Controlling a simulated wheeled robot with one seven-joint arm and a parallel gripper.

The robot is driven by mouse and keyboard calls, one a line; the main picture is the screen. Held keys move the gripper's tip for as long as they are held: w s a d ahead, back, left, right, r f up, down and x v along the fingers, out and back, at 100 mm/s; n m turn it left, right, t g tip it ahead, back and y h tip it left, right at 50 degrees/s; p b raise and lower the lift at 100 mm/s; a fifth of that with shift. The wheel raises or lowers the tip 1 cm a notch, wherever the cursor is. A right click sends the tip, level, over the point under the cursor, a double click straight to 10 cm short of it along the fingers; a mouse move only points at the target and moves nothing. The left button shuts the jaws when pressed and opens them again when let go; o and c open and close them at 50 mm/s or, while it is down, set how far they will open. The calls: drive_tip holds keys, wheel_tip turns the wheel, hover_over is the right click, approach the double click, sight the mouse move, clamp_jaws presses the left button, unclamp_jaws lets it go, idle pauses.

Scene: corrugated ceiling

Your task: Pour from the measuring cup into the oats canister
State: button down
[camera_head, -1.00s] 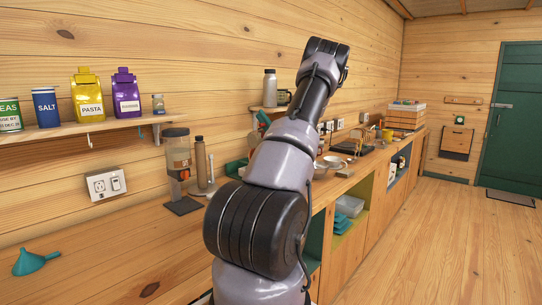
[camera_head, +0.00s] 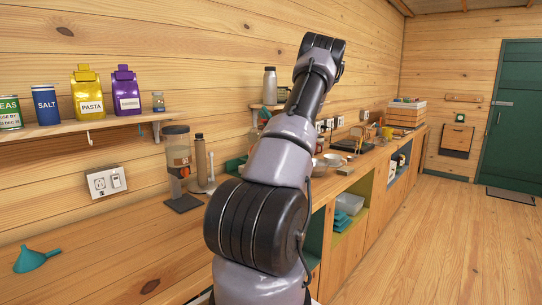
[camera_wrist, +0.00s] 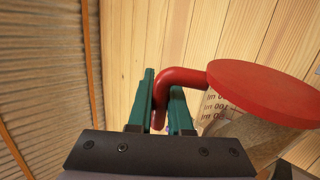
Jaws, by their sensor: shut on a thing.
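In the wrist view my gripper (camera_wrist: 160,108) has teal fingers, shut on the red handle (camera_wrist: 185,76) of the measuring cup (camera_wrist: 240,128). The cup is at the right, beside the fingers, with a flat red round end (camera_wrist: 265,92) facing the camera. Its clear side carries dark lettering that reads reversed, and something brownish shows through it. The cup's opening is not visible. In the head view my arm hides the gripper and cup.
A grey bottle (camera_head: 201,160) stands beside that container. A teal funnel (camera_head: 34,259) lies on the counter (camera_head: 120,255) at the left, with bare wood around it. A wall shelf (camera_head: 90,131) holds a salt can, a pasta pack and others. Bowls and a crate are farther along.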

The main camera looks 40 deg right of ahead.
drive_tip(key=shift+d+r+m+g+h+p, duration=0.15)
drive_tip(key=shift+d+m+h+p, duration=0.25)
drive_tip(key=shift+m+h+p, duration=0.3)
drive_tip(key=shift+d+f+m+g+h+p, duration=0.1)
drive_tip(key=shift+d+m+g+h+p, duration=0.2)
drive_tip(key=shift+m+h+p, duration=0.4)
drive_tip(key=shift+d+r+m+g+h+p, duration=0.1)
drive_tip(key=shift+d+m+h+p, duration=0.35)
drive_tip(key=shift+m+h, duration=0.5)
drive_tip(key=shift+s+d+f+m+g+h, duration=0.15)
drive_tip(key=shift+d+m+g+h, duration=0.6)
drive_tip(key=shift+m, duration=0.45)
drive_tip(key=shift+w+d+f+m+g+h, duration=0.1)
drive_tip(key=shift+d+m+g+h, duration=0.4)
drive_tip(key=shift+m+h, duration=0.6)
drive_tip(key=shift+s+d+f+m+g+h, duration=0.15)
drive_tip(key=shift+d+m+g+h, duration=0.5)
drive_tip(key=shift+m, duration=0.7)
